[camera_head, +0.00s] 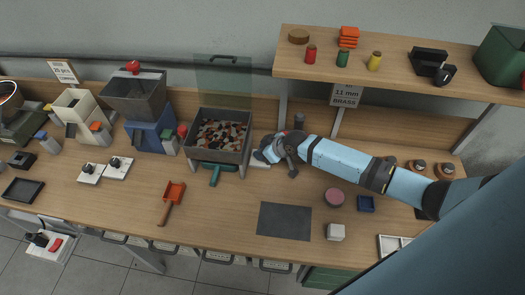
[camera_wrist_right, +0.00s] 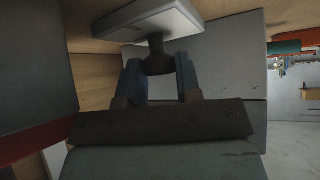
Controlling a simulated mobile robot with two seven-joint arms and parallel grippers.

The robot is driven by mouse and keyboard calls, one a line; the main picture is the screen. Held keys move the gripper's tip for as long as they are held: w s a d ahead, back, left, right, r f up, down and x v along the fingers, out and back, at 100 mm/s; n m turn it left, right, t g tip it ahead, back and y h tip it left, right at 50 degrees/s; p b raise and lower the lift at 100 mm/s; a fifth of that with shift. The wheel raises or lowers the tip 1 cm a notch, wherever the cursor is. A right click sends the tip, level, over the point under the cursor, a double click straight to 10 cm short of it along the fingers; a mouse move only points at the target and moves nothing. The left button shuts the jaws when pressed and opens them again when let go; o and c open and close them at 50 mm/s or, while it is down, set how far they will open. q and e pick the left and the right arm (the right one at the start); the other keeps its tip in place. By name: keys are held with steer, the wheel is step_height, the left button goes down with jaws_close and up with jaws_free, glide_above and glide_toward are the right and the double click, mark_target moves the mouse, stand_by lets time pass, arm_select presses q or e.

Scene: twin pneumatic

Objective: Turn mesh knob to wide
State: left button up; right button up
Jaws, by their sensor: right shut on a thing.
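My right gripper (camera_head: 264,156) is just right of the bin of mixed pieces (camera_head: 222,136). In the right wrist view its two fingers (camera_wrist_right: 160,78) stand on either side of a dark knob (camera_wrist_right: 158,60) and are shut on it. The knob has a flared shape and sits on a white base plate (camera_wrist_right: 150,18). In the head view the gripper hides the knob, and a bit of the pale plate (camera_head: 261,164) shows beside the fingers. No marks for the knob's setting can be read. My left gripper is not in view.
Two other white plates with black knobs (camera_head: 90,172) (camera_head: 118,167) lie left of the bin. A red scoop (camera_head: 172,198), a teal handle (camera_head: 216,173) under the bin, a dark mat (camera_head: 284,221) and a pink round item (camera_head: 333,197) are nearby. A shelf (camera_head: 390,73) overhangs the right back.

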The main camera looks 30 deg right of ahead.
steer(key=shift+a+r+m+t+h+p, duration=0.15)
steer(key=shift+m+t+h+p, duration=0.25)
steer(key=shift+m+p, duration=0.55)
steer(key=shift+s+m+h+p, duration=0.1)
steer(key=shift+m+h+p, duration=0.2)
steer(key=shift+h, duration=0.1)
steer(key=shift+a+f+m+h, duration=0.1)
steer(key=shift+f+m+h, duration=0.1)
steer(key=shift+m+h, duration=1)
steer(key=shift+m, duration=0.35)
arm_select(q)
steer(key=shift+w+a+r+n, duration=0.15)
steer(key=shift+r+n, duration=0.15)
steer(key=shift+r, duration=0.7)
arm_select(e)
steer(key=shift+m+h, duration=1.2)
steer(key=shift+m, duration=0.3)
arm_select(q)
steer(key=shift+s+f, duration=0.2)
arm_select(e)
steer(key=o, duration=0.9)
steer(key=shift+c, duration=0.2)
